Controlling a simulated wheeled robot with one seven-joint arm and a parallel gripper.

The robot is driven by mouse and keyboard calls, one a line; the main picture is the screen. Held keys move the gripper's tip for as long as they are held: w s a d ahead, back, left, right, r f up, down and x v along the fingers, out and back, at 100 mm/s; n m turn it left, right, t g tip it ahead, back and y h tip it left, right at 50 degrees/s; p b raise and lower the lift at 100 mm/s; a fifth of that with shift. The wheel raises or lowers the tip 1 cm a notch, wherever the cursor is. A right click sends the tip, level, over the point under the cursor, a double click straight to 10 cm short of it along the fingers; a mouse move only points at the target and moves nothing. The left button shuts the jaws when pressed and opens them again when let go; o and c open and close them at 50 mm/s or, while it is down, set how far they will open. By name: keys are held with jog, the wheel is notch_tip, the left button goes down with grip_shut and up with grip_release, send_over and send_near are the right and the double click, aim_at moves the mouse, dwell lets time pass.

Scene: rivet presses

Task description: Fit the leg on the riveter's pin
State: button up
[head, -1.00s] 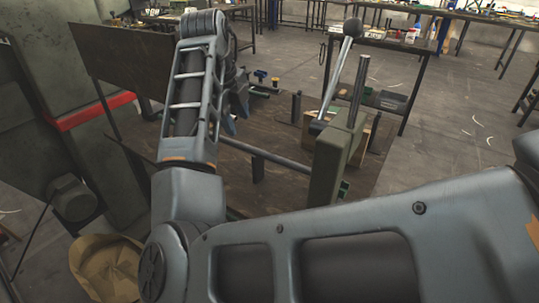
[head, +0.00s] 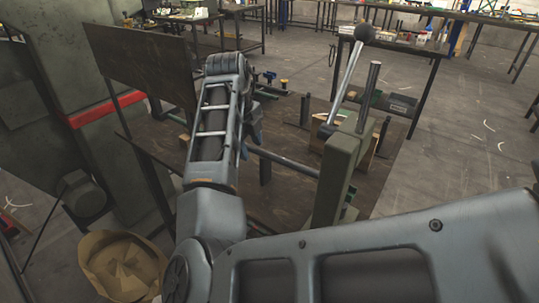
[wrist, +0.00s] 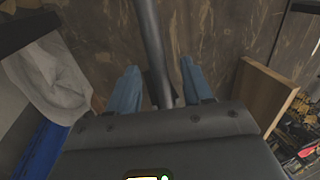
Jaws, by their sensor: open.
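The leg, a grey metal tube (head: 283,163), runs level above the dark bench from near my gripper toward the green riveter frame (head: 336,170). The riveter carries a long lever with a ball knob (head: 365,33) and an upright steel rod. In the wrist view the tube (wrist: 150,30) passes between the two blue fingers of my gripper (wrist: 158,72). The fingers are open, with a gap on each side of the tube. In the head view my gripper (head: 252,125) is partly hidden behind my arm. I cannot make out the riveter's pin.
A dark upright panel (head: 140,65) stands at the bench's back left. A wooden board (wrist: 262,92) stands right of the fingers in the wrist view. A dark upright post (head: 304,110) stands behind the tube. A beige sack (head: 122,265) is low at left.

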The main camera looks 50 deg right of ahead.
jog(key=shift+c, duration=0.5)
grip_shut()
jog(key=shift+r, duration=0.15)
